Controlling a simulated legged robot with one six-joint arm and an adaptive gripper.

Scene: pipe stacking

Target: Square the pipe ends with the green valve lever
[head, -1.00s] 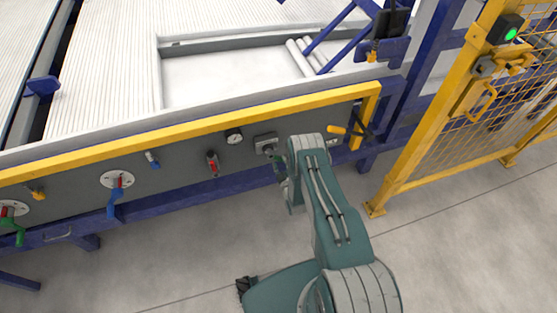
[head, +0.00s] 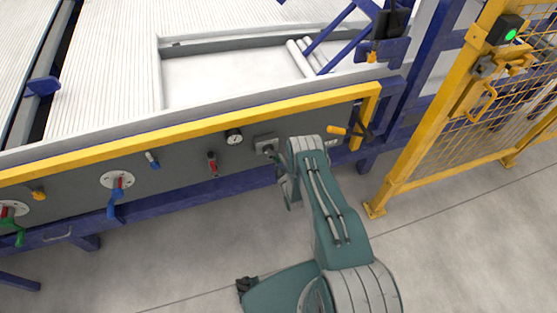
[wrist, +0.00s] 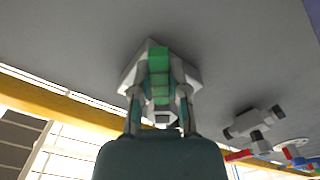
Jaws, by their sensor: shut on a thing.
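In the wrist view, my gripper (wrist: 158,95) has its fingers on both sides of a green lever (wrist: 158,58), shut on it. The lever stands on a pale grey mount (wrist: 187,72) on the dark grey panel. In the head view, this mount (head: 266,139) shows left of my arm's wrist; my gripper (head: 279,163) is mostly hidden beside the arm. White pipes (head: 300,60) lie side by side at the right end of the bed; whether their ends are flush cannot be told.
A yellow rail (head: 190,127) runs above the panel. A gauge, a red-handled valve (head: 212,163), a blue lever (head: 114,200) and another green lever (head: 19,233) sit left. A yellow mesh fence (head: 470,120) stands right. The floor in front is clear.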

